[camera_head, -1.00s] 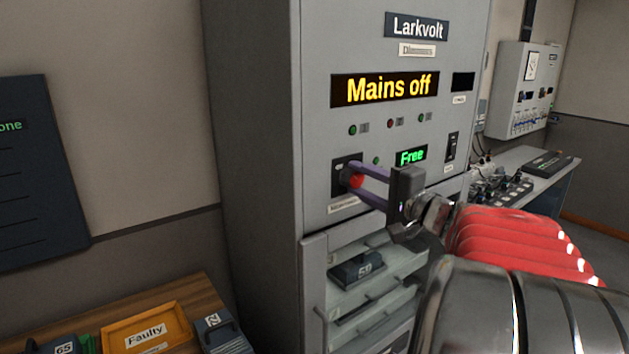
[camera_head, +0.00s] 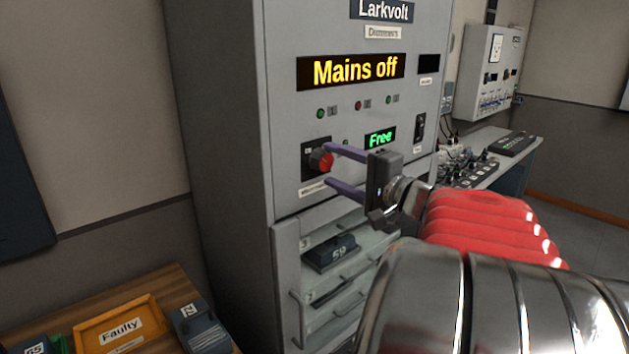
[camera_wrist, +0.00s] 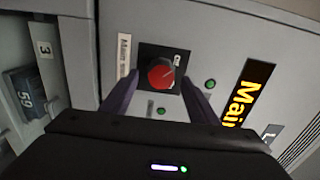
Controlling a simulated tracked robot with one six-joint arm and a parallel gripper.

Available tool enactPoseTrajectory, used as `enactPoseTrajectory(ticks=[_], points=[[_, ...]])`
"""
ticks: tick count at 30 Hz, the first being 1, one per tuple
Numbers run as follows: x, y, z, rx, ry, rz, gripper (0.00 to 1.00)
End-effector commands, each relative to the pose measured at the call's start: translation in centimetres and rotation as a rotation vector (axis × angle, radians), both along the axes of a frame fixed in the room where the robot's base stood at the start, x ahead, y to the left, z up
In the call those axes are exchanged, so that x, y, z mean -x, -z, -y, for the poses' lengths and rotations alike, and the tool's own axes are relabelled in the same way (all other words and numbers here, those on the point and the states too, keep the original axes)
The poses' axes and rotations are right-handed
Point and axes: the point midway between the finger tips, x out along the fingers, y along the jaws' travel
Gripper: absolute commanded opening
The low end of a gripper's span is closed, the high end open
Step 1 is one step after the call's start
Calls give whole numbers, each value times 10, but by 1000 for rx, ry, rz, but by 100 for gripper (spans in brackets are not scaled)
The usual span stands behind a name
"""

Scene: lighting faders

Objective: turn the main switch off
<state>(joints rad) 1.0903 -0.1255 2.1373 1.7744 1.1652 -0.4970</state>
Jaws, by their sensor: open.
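The main switch is a red rotary knob (camera_head: 321,161) on a black plate (camera_head: 309,149) on the grey dimmer cabinet's front. In the wrist view the red knob (camera_wrist: 161,74) shows a pale pointer line, and its black plate has small lettering. The display (camera_head: 350,70) above reads "Mains off" in yellow. My gripper (camera_head: 335,168) is open, with its two purple fingers spread apart in front of the knob. In the wrist view my gripper's fingers (camera_wrist: 158,98) stand on either side of the knob. They do not appear to grip it.
A green "Free" display (camera_head: 380,138) and a black rocker switch (camera_head: 420,127) sit right of the knob. Below are module slots with a module marked 59 (camera_head: 330,253). A wooden table with an orange "Faulty" tray (camera_head: 78,332) stands at lower left.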

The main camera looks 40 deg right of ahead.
Motion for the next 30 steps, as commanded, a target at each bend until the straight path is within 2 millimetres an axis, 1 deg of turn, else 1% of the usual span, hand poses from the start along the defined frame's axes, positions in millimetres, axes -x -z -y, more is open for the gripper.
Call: enactPoseTrajectory(ticks=[1, 6, 21, 27, 30], points=[[8, 0, 1, 1, 3, 0, 54], [30, 0, 2, 1, 4, 0, 54], [92, 1, 3, 1, 3, -2, 54], [110, 1, 3, 1, 0, -2, 54], [114, 2, 3, 1, 0, -2, 54]])
